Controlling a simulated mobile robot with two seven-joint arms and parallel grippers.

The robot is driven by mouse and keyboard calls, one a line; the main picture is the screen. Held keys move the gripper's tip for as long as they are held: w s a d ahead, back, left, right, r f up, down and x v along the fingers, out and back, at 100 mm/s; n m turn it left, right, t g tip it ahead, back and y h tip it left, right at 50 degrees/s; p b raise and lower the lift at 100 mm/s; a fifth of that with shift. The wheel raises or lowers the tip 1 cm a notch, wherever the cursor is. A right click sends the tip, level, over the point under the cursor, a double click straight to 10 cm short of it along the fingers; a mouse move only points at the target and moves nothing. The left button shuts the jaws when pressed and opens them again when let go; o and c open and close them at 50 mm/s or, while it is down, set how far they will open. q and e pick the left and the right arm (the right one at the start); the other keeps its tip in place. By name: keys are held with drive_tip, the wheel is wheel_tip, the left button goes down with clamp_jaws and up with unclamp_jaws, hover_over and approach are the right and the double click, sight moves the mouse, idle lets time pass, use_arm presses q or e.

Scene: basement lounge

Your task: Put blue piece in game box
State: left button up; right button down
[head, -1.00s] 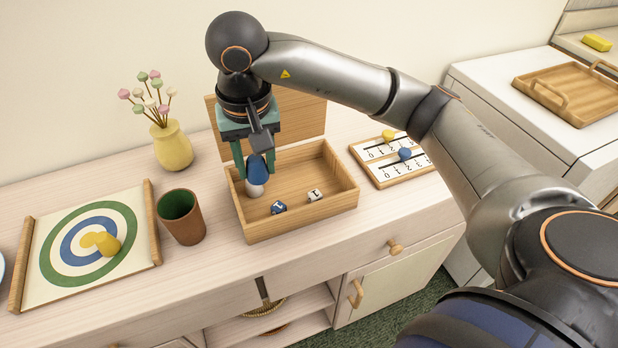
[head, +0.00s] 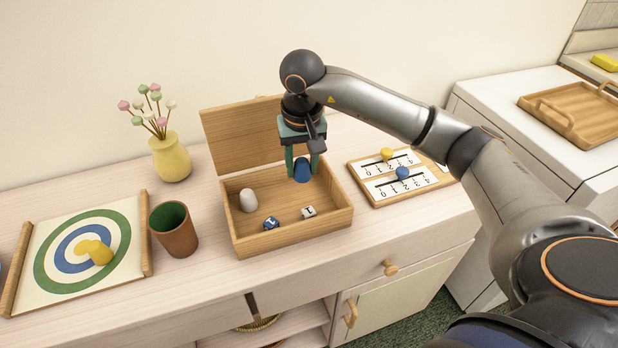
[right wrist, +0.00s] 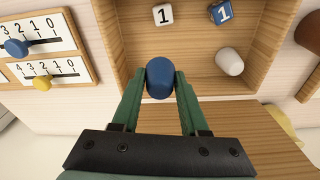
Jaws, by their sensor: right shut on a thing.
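My right gripper (head: 302,172) is shut on the blue piece (head: 302,168), a small rounded peg. It holds the piece over the right back part of the open wooden game box (head: 291,239); I cannot tell whether the piece touches the floor. In the right wrist view the blue piece (right wrist: 160,77) sits between the green fingertips (right wrist: 160,84). The box holds a white piece (head: 248,200), a blue die (head: 271,223) and a white die (head: 308,212). The box lid (head: 255,135) stands open at the back. My left gripper is not in view.
Right of the box lies a scoreboard (head: 400,187) with a yellow and a blue marker. Left are a brown cup (head: 176,240), a yellow vase (head: 171,158) and a target board (head: 124,217) with a yellow piece (head: 96,252). The cabinet top in front is clear.

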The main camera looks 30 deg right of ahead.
sight(309, 188)
drive_tip(key=d+f, duration=0.1)
drive_tip(key=w+d+f, duration=0.1)
drive_tip(key=shift+f, duration=0.3)
drive_tip(key=f, duration=0.3)
drive_tip(key=shift+d, duration=0.35)
drive_tip(key=shift+w+f, duration=0.1)
drive_tip(key=shift+f, duration=0.35)
drive_tip(key=shift+f, duration=0.1)
drive_tip(key=c, duration=0.7)
unclamp_jaws()
wheel_tip(309, 188, up, 12)
drive_tip(key=s, duration=0.1)
drive_tip(key=shift+s+a, duration=0.15)
drive_tip(key=shift+a, duration=0.15)
